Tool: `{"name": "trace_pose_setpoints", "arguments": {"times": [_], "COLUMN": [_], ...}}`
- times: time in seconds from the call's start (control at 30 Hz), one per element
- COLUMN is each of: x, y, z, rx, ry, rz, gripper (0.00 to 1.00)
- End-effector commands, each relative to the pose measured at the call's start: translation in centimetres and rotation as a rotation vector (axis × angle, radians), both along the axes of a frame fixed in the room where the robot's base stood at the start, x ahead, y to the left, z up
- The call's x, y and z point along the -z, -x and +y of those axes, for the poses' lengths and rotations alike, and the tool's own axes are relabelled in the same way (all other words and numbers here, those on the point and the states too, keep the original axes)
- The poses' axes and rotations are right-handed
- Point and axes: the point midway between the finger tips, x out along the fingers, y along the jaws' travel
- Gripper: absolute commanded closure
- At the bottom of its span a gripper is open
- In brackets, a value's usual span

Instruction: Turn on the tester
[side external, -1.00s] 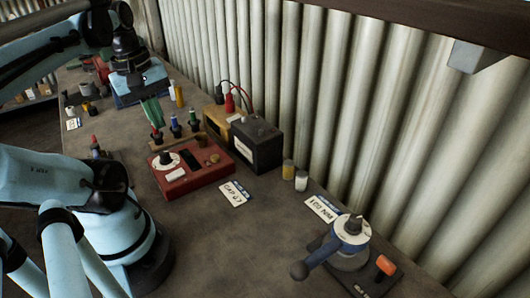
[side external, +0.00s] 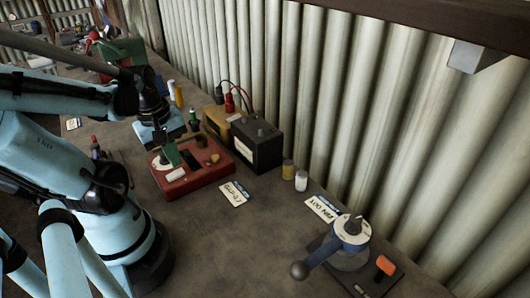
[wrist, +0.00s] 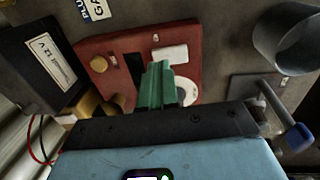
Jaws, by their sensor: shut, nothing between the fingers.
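The tester is a red box (side external: 207,178) on the bench in the middle of the side view; it also shows in the wrist view (wrist: 118,44). On it are a white dial (wrist: 187,90), a white rectangular piece (wrist: 170,54), a dark window (wrist: 135,69) and a brownish knob (wrist: 98,63). My gripper (side external: 173,156), with green fingers, is shut and empty. Its fingertips (wrist: 156,72) are over or beside the dial and hide part of it in both views. I cannot tell whether they touch it.
A black battery box (side external: 257,147) with red and black leads stands behind the tester. Two small jars (side external: 294,178) stand to its right. A blue-handled device (side external: 347,245) sits at the front right.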

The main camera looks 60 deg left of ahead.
Motion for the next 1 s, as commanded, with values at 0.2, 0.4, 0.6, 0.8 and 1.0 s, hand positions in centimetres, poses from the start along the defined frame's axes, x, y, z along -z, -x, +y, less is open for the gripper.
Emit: {"name": "trace_pose_setpoints", "arguments": {"times": [0.2, 0.4, 0.6, 0.8, 1.0], "x": [1.3, 1.8, 1.9, 1.9, 2.2], "y": [-0.2, -0.3, -0.3, -0.3, -0.5], "z": [0.1, 0.0, 0.0, 0.0, 0.0], "rx": [0.000, 0.001, 0.001, 0.001, 0.003], "ry": [0.000, 0.000, 0.000, 0.000, 0.002], "rz": [0.000, 0.000, 0.000, 0.002, 0.043], "gripper": [1.00, 1.00, 1.00, 1.00, 1.00]}}
